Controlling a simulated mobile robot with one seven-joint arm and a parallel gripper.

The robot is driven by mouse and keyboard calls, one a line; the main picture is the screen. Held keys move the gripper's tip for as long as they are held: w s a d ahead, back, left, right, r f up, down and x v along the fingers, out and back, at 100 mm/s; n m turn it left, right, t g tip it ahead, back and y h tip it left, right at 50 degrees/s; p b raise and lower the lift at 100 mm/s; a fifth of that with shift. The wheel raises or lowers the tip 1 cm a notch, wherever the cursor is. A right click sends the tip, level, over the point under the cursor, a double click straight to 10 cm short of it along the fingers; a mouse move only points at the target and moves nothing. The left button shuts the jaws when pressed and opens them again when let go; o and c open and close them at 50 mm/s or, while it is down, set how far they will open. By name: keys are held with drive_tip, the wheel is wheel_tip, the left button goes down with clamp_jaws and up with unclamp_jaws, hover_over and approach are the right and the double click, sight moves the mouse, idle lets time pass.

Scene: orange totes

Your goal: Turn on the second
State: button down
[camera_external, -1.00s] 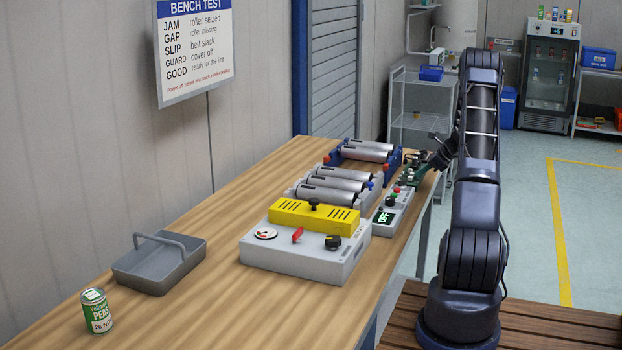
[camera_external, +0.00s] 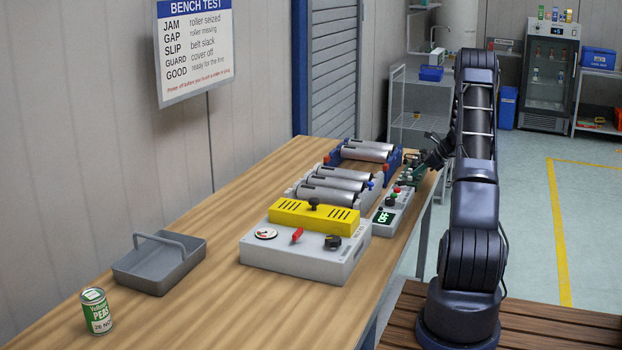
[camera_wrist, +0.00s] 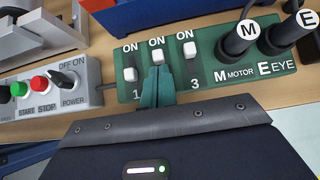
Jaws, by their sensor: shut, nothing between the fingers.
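The green switch panel (camera_wrist: 124,95) fills the upper middle of the wrist view, with three white switches under ON labels. The first switch (camera_wrist: 130,74) sits low in its slot, away from ON. The second switch (camera_wrist: 157,57) sits high, near its ON label. The third switch (camera_wrist: 190,50) also sits high. My gripper (camera_wrist: 157,78) is shut and empty, its teal fingertips just below the second switch; I cannot tell whether they touch it. The fingers hide the second switch's number. In the external view my gripper (camera_external: 432,160) is over the bench's far right edge, partly hiding the panel.
Left of the panel is a grey control box (camera_wrist: 75,75) with START, STOP and POWER controls. Black M and E plugs (camera_wrist: 236,42) stand upright on the panel's right. Rollers in a blue frame (camera_external: 388,163) lie behind.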

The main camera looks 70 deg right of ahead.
drive_tip(key=s, duration=0.3)
drive_tip(key=shift+s, duration=0.25)
drive_tip(key=v, duration=1)
